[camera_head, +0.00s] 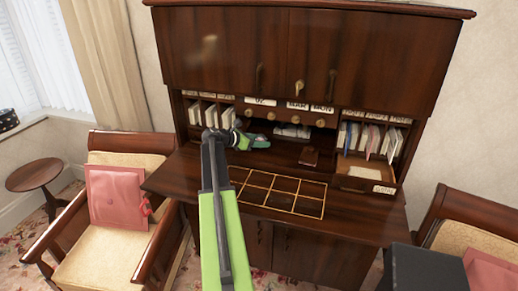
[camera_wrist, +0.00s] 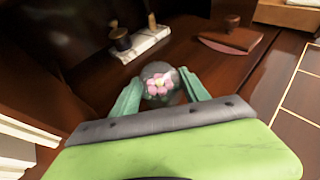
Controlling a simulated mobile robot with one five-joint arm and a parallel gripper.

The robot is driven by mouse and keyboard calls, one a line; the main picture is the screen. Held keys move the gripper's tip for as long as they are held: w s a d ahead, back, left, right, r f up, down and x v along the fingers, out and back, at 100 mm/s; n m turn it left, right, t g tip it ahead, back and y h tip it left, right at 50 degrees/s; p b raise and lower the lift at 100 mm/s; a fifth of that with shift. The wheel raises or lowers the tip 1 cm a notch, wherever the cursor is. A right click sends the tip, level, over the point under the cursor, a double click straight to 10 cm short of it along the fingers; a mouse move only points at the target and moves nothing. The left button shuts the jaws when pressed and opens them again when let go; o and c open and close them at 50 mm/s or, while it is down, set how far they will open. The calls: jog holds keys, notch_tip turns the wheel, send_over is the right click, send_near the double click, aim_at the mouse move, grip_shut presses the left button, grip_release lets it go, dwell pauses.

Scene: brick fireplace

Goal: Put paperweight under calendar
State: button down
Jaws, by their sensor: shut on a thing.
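The paperweight (camera_wrist: 160,85) is a clear glass ball with pink flowers inside. It sits between the teal fingers of my gripper (camera_wrist: 162,82), which is shut on it. In the head view my gripper (camera_head: 256,141) is over the back left part of the desk, in front of the cubbyholes; the paperweight is not clear there. I cannot tell from the wrist view whether the ball touches the desk.
A white stand with dark bottles (camera_wrist: 143,45) is at the desk's back. A reddish-brown blotter with a knob (camera_wrist: 231,38) lies to its right. An open drawer (camera_head: 362,180) juts out right. Letters fill the side cubbyholes. Chairs flank the desk; its front right is clear.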

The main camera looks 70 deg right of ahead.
aim_at(259, 152)
notch_tip(259, 152, down, 4)
jog(key=b, duration=0.2)
jog(key=shift+a+b, duration=0.1)
jog(key=shift+b, duration=0.25)
jog(key=shift+w+r, duration=0.1)
jog(key=shift+r, duration=0.2)
jog(key=shift+f, duration=0.2)
jog(key=c, duration=0.6)
grip_release()
jog(key=shift+o, duration=0.2)
jog(key=shift+r, duration=0.1)
jog(key=shift+w+a+r+p, duration=0.1)
jog(key=shift+r+p, duration=0.15)
jog(key=shift+p, duration=0.2)
jog(key=p+v, duration=0.4)
jog(key=v, duration=0.6)
jog(key=shift+w+a+r, duration=0.15)
jog(key=shift+a+r, duration=0.1)
jog(key=shift+w+a, duration=0.3)
jog(key=shift+a, duration=0.1)
